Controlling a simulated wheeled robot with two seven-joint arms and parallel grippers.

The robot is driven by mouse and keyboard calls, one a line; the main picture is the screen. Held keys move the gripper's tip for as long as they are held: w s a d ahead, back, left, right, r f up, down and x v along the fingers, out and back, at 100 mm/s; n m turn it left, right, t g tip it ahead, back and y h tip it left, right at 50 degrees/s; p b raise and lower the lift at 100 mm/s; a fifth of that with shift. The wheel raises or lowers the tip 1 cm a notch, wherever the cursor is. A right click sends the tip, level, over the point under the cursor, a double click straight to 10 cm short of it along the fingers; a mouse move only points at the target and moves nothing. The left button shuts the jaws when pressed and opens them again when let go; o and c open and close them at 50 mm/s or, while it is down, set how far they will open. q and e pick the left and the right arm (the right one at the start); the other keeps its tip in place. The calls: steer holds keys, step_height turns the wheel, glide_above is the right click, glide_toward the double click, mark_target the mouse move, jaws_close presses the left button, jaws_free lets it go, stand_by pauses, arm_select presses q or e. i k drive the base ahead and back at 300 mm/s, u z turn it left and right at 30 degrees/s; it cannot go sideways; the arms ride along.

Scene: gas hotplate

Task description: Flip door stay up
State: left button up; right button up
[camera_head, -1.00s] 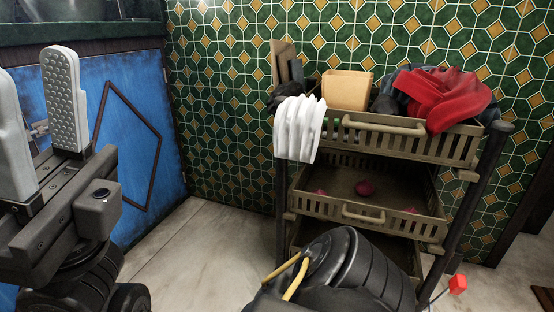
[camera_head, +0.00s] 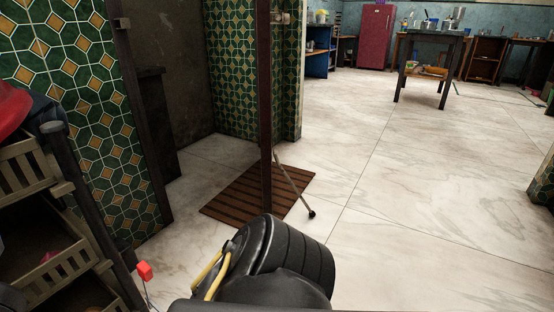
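The door (camera_head: 265,110) is brown and shows nearly edge-on in the head view, standing open at a doorway beside the green tiled wall. The door stay (camera_head: 292,182) is a thin grey rod with a dark round foot (camera_head: 311,213). It slants down from the door's lower part, and its foot appears to rest on the floor. Neither of my grippers is in view. A black arm part of mine with yellow cables (camera_head: 280,260) shows at the bottom middle, well short of the stay.
A brown slatted mat (camera_head: 236,203) lies under the door. A drawer cart (camera_head: 48,275) with a red cloth (camera_head: 12,108) stands at the left edge, a small red block (camera_head: 145,271) beside it. Open pale floor (camera_head: 420,200) spreads right; a table (camera_head: 432,52) stands far back.

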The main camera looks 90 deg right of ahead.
mark_target(312, 213)
steer(key=z, duration=2.9)
steer(key=i, duration=0.5)
steer(key=z, duration=1.6)
steer(key=i, duration=1.85)
steer(key=z, duration=1)
